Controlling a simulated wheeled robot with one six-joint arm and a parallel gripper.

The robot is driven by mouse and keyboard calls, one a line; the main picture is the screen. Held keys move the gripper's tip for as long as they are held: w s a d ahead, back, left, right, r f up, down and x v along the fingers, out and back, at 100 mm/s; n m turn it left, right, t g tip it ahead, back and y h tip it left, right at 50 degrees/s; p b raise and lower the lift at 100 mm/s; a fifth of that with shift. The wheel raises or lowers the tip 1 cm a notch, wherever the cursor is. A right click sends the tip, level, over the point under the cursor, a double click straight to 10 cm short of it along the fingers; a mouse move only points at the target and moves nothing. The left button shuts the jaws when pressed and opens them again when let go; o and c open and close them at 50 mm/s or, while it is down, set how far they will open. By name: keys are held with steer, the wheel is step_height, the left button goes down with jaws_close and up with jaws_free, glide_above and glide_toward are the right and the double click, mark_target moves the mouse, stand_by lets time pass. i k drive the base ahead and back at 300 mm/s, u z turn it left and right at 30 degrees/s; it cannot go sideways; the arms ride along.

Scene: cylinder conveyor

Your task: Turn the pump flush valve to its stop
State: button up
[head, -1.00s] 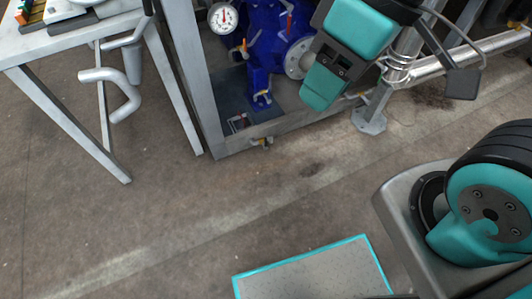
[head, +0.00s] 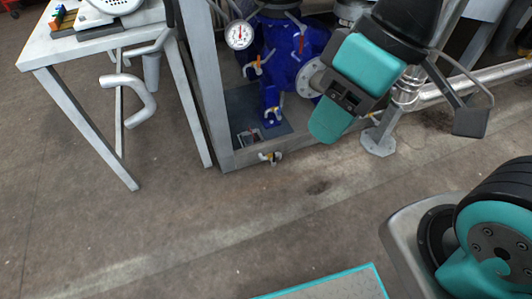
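A blue pump (head: 285,45) stands inside a grey metal frame at the upper middle. Small valves with pale or orange handles sit around it: one on its left side (head: 256,66), one low on the pump (head: 272,116), and one on the frame's bottom rail (head: 270,157). I cannot tell which is the flush valve or how far any handle is turned. The teal and black end of my arm (head: 346,95) hangs in front of the pump's right side and hides part of it. No separate fingertips can be made out, and nothing is seen held.
A metal pipe (head: 447,88) runs at right above a floor foot (head: 378,141). The floor between is clear.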

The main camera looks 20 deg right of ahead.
mark_target(372, 125)
steer(key=z, duration=1.3)
steer(key=i, duration=1.85)
steer(key=u, duration=0.55)
